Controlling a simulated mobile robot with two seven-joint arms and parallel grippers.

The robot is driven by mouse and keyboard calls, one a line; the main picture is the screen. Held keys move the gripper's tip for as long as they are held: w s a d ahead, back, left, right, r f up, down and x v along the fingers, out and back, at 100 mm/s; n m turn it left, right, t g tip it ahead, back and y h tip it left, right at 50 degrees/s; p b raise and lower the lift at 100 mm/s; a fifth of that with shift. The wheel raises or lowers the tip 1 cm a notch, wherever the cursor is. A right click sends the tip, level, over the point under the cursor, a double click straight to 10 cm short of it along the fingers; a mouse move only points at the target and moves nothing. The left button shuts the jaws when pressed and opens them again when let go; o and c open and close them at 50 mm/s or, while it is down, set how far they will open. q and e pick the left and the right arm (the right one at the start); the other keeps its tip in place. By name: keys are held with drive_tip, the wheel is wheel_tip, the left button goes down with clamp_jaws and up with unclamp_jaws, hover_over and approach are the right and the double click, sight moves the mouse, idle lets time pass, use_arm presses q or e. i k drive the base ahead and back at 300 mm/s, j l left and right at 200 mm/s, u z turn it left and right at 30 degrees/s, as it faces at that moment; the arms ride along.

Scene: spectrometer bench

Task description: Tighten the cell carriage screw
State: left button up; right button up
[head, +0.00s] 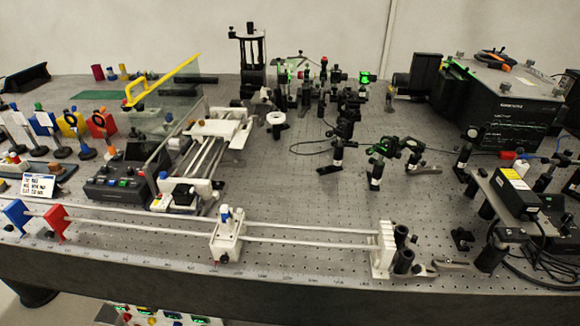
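A white carriage (226,246) sits on two long pale rails (310,241) along the front of the bench. A small blue-topped part (225,213) stands upright on the carriage. I cannot tell for certain which part is the screw; a small dark reddish spot (223,259) shows low on the carriage's front. A white end block (382,249) holds the rails' right end. Neither of my grippers is in view, and nothing touches the carriage.
Blue (16,216) and red (56,223) plates stand at the rails' left. Behind are a control box (118,185), a clear panel with a yellow handle (162,80), and black optics posts (375,170). A small black box with cables (513,194) crowds the right.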

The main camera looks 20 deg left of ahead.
sight(224, 259)
drive_tip(key=k+j+u, duration=0.1)
drive_tip(key=u, duration=0.95)
